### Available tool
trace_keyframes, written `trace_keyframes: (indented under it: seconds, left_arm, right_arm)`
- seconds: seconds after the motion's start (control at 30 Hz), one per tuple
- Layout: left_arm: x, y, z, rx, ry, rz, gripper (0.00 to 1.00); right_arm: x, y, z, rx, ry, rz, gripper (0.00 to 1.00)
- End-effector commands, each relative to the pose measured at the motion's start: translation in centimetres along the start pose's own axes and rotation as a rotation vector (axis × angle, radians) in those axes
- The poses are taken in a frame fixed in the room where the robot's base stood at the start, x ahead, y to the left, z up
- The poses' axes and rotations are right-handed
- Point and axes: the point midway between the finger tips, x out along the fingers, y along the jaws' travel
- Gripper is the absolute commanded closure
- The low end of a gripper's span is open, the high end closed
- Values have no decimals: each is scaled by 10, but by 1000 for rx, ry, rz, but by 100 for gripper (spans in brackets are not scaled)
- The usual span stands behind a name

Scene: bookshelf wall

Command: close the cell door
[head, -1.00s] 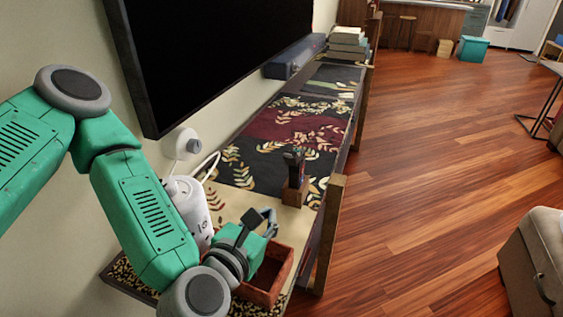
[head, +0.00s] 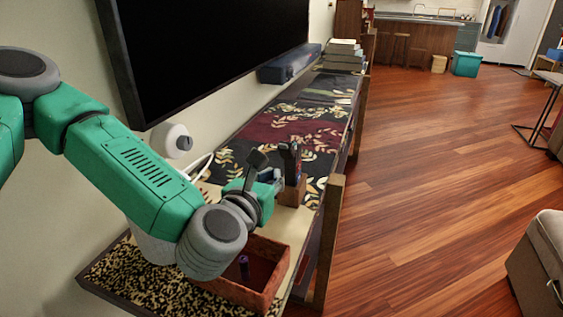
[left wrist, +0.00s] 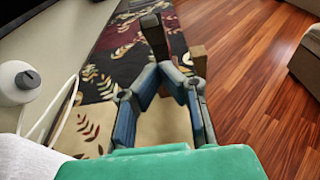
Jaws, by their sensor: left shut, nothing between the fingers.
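A small dark upright device (head: 290,158) stands in a wooden block (head: 292,192) on the long shelf top. I cannot make out its cell door clearly. My left gripper (head: 272,178) is shut and empty, just left of the device and close to it. In the left wrist view, the shut fingers (left wrist: 164,70) point at a dark upright piece (left wrist: 155,38), with the wooden block (left wrist: 197,60) to its right. I cannot tell whether the fingers touch it. My right gripper is in neither view.
A red-brown open box (head: 272,290) holding a dark purple cylinder (head: 244,268) sits below my left arm. A white round device (left wrist: 17,84) and its cable lie left. The TV (head: 210,40) hangs along the wall. Wooden floor (head: 430,180) right of the shelf is free.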

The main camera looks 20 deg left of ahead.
Motion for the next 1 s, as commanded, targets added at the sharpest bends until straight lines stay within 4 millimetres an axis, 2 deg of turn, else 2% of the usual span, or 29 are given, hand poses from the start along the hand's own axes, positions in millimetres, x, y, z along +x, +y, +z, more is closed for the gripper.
trace_keyframes:
  seconds: [0.1, 0.33, 0.83, 1.0]
  left_arm:
    - [25, 1, -1, 1, -2, 3, 100]
    - [46, 0, 23, 0, -3, 1, 100]
    - [52, 0, 28, 0, 2, 0, 100]
    - [52, 0, 32, 1, 19, 0, 100]
  right_arm:
    - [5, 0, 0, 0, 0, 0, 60]
    - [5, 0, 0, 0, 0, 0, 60]
    - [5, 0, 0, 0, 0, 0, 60]
    - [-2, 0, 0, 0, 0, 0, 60]
